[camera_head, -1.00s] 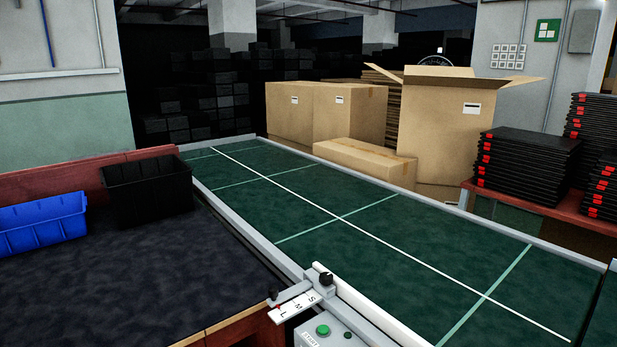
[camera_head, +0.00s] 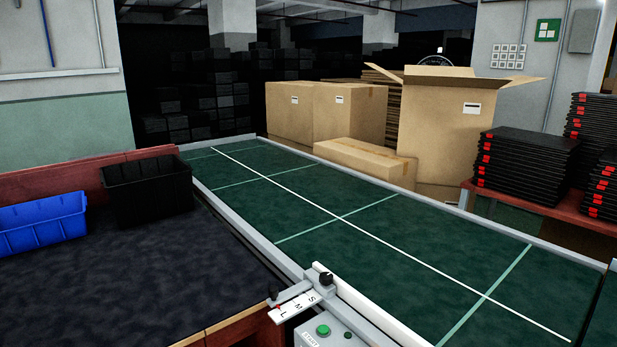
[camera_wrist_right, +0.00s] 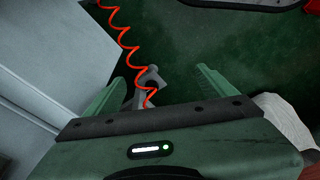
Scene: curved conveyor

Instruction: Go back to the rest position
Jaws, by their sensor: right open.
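My right gripper (camera_wrist_right: 160,88) shows in the right wrist view. Its two green fingers are spread apart with nothing between them that it grips. A red coiled cord (camera_wrist_right: 126,48) and a small grey bracket (camera_wrist_right: 148,84) show by the fingers. Beneath lies a dark green surface. Neither gripper shows in the head view, and my left gripper is not seen at all.
A green conveyor (camera_head: 330,215) runs diagonally, its belt empty. At left, a dark table (camera_head: 140,275) bears a blue bin (camera_head: 42,224) and a black bin (camera_head: 148,192). Cardboard boxes (camera_head: 325,110) stand behind. Black stacks (camera_head: 525,160) stand right. A control box (camera_head: 325,333) sits in front.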

